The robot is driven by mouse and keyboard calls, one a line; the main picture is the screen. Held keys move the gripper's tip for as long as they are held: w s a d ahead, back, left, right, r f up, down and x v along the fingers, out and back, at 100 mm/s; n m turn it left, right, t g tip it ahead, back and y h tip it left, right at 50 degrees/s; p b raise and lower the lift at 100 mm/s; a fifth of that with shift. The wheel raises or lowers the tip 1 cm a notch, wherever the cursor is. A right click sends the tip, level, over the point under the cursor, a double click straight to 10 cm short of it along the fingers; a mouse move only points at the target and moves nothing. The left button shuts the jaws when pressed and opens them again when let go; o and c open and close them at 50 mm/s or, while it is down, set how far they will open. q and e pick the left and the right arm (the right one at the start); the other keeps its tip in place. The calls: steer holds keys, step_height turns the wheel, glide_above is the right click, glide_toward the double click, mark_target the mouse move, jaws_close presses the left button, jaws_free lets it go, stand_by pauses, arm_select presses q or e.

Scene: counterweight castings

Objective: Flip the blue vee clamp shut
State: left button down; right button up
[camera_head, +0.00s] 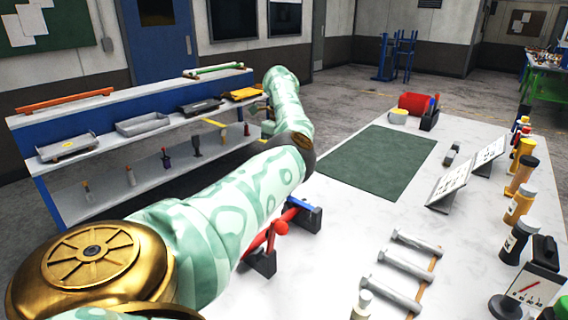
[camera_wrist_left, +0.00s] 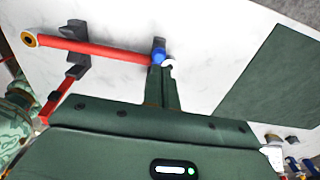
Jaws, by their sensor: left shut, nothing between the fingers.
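In the head view a small blue bar (camera_head: 300,203), which looks like the blue vee clamp's arm, sits at a black block (camera_head: 310,217) on the white table. Red parts (camera_head: 281,228) lie just nearer. My left arm hides part of this group. In the left wrist view a rounded blue end (camera_wrist_left: 157,56) shows right at the tips of my left gripper (camera_wrist_left: 163,68); I cannot tell whether they touch. The gripper is shut and empty. A red bar (camera_wrist_left: 95,49) runs left from the blue end past a black block (camera_wrist_left: 75,30). My right gripper is not in view.
Several metal bolts (camera_head: 415,245) lie on the table to the right. A dark green mat (camera_head: 378,160) covers its far middle. Bottles (camera_head: 518,205) and sign stands (camera_head: 447,185) line the right side. A shelf unit (camera_head: 60,173) stands to the left, beyond my left arm.

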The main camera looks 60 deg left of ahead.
arm_select(q)
step_height(320, 180, up, 8)
steer(key=p, duration=0.1)
steer(key=shift+p, duration=0.3)
stand_by(0.5)
